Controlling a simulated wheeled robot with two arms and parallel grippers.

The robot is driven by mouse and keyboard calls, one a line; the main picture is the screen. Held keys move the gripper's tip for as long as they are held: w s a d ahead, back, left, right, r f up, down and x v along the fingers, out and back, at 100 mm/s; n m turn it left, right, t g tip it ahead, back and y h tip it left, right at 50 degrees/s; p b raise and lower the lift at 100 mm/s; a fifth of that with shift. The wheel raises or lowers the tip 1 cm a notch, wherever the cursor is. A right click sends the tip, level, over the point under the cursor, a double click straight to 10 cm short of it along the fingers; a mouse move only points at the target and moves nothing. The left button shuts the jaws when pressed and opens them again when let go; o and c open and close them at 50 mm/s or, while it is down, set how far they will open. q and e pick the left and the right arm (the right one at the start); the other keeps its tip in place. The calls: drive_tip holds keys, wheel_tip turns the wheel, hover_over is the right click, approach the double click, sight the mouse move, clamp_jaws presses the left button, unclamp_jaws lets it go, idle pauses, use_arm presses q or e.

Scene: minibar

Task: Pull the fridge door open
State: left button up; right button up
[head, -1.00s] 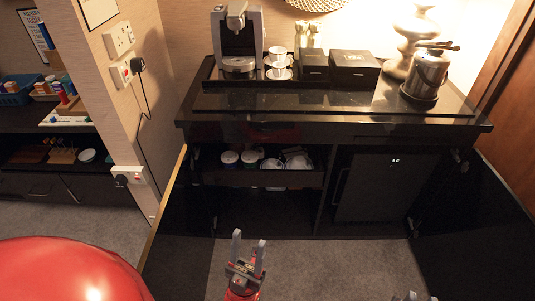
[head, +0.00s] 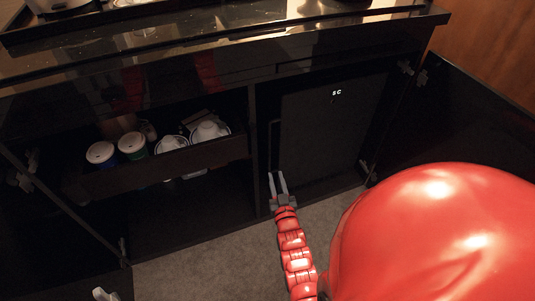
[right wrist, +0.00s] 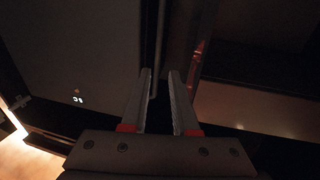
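The fridge (head: 325,130) is a dark box with a small lit display, in the right bay of the black cabinet. Its door looks shut. A thin vertical handle (head: 273,145) runs along the door's left edge; the handle also shows in the right wrist view (right wrist: 159,45). My right gripper (head: 277,175) is at the handle's lower end. In the right wrist view the right gripper (right wrist: 160,72) has its fingers apart, with the handle lined up between them; contact is not clear. Only a pale tip of my left gripper (head: 105,295) shows at the bottom edge.
The cabinet door (head: 465,140) stands open at the right. Another open door (head: 60,205) is at the left. The left bay holds a drawer (head: 170,168) with cups and lidded jars. The counter (head: 200,50) overhangs above. Carpet (head: 205,265) lies in front.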

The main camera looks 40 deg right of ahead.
drive_tip(key=b+x, duration=0.4)
drive_tip(key=x, duration=1.3)
drive_tip(key=shift+d+f, duration=0.3)
drive_tip(key=shift+f, duration=0.15)
drive_tip(key=shift+w, duration=0.15)
clamp_jaws()
idle(0.4)
